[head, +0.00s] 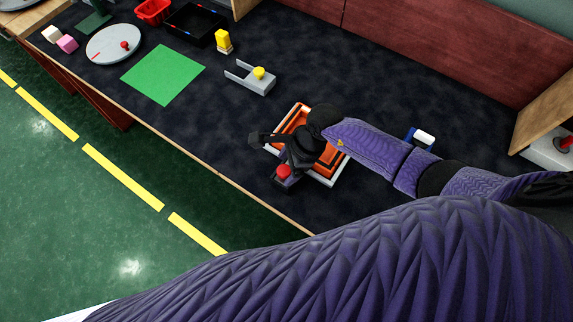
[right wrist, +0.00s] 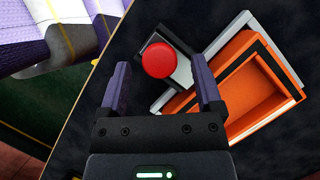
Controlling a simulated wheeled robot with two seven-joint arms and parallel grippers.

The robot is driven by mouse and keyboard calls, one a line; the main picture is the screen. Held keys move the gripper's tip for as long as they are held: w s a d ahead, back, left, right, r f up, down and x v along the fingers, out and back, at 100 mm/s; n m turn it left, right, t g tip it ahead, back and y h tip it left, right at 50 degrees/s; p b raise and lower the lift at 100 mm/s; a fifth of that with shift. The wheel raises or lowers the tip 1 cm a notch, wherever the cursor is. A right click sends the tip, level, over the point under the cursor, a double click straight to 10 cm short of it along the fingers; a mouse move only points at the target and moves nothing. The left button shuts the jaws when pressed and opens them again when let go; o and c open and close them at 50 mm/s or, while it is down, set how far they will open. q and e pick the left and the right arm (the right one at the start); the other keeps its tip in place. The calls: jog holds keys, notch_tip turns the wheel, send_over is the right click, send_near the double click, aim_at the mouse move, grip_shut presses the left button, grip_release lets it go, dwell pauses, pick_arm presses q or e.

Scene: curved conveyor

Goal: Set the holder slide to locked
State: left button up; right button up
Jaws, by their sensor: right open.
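A red round knob (head: 283,171) sits on a small grey slide piece beside an orange tray (head: 331,160) in a pale frame. In the right wrist view the red knob (right wrist: 158,60) lies between the two finger lines, and the grey slide piece (right wrist: 181,75) reaches to the frame of the orange tray (right wrist: 262,90). My right gripper (right wrist: 162,78) is open, with a finger on either side of the knob and gaps to it. In the head view my right gripper (head: 272,158) hides part of the tray and slide. Whether it touches anything cannot be told. My left gripper is not in view.
A grey forked piece with a yellow knob (head: 259,73) stands behind and left of the tray. A green mat (head: 163,75), a round grey plate (head: 105,48) and a black tray (head: 183,30) lie farther left. A blue and white item (head: 423,137) stands right. Dark tabletop between is clear.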

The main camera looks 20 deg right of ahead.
jog(key=shift+a+f, duration=0.15)
jog(key=shift+f, duration=0.25)
grip_shut()
